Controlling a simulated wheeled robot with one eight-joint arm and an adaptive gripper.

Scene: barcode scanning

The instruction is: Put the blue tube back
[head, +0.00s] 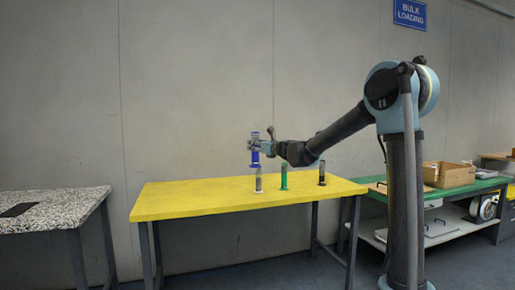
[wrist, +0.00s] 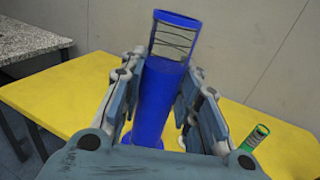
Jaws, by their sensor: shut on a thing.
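A green tube (head: 284,178) and a dark tube (head: 322,174) stand to the right on the yellow table (head: 190,197); the green one also shows in the wrist view (wrist: 255,138). A granite table (head: 60,208) is at left. A green bench (head: 460,189) with wooden boxes is at right.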

